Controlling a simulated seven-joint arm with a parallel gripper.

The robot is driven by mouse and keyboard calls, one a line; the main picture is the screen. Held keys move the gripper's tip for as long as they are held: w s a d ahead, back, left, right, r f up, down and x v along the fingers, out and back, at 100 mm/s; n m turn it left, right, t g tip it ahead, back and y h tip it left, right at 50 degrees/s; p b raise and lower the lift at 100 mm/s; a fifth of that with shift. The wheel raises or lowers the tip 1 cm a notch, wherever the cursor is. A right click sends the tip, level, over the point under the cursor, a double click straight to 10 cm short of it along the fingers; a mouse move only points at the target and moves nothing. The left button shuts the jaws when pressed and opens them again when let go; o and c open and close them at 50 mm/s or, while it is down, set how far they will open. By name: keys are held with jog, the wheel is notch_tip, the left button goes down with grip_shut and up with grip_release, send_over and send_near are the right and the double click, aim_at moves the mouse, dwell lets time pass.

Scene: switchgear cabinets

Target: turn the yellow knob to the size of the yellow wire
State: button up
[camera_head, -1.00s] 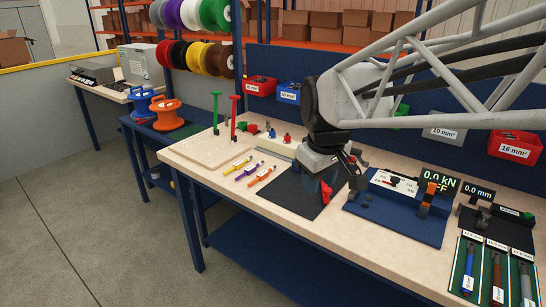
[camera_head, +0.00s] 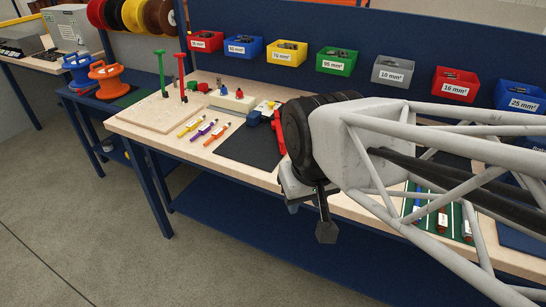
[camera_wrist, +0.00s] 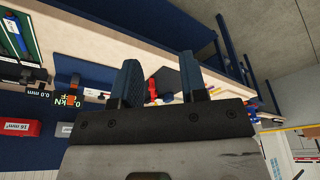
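A short yellow wire (camera_head: 190,127) with a white label lies on the table, left of a purple and an orange one; its label is too small to read. Behind the wires, a pale block (camera_head: 232,103) carries small blue and red pieces. A small yellow patch (camera_head: 264,106) shows to the block's right; I cannot tell if it is the yellow knob. My gripper (camera_head: 326,230) hangs in front of the table's front edge, well right of the wires. In the wrist view my gripper (camera_wrist: 160,75) has its two blue fingers apart with nothing held between them.
Green and red posts (camera_head: 181,80) rise at the left. Labelled bins, including a yellow one (camera_head: 286,52), line the back panel. A green tray (camera_head: 436,215) is partly hidden behind my arm.

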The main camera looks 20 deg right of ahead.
jog(key=shift+o, duration=0.2)
jog(key=shift+o, duration=1.7)
jog(key=shift+w+r, duration=0.25)
jog(key=shift+w, duration=0.2)
jog(key=w+d+r+m, duration=0.1)
jog(key=w+d+r, duration=0.1)
jog(key=w, duration=1)
jog(key=w+d+r+g, duration=0.1)
jog(key=w+d+r, duration=0.1)
jog(key=w, duration=0.9)
jog(key=w+d+r+m, duration=0.1)
jog(key=w+r, duration=0.1)
jog(key=w, duration=1)
jog(key=w+d+f, duration=0.3)
jog(key=w+f, duration=0.2)
jog(key=w, duration=0.5)
jog(key=w+d+f+m+g, duration=0.1)
jog(key=w+d+f, duration=0.3)
jog(key=w, duration=0.7)
jog(key=w+d+f+m, duration=0.1)
jog(key=w+d+f, duration=0.3)
jog(key=w, duration=0.7)
jog(key=shift+f+g, duration=0.3)
jog(key=shift+f, duration=0.65)
jog(key=shift+w+d+f, duration=0.15)
jog(key=shift+w+f, duration=0.2)
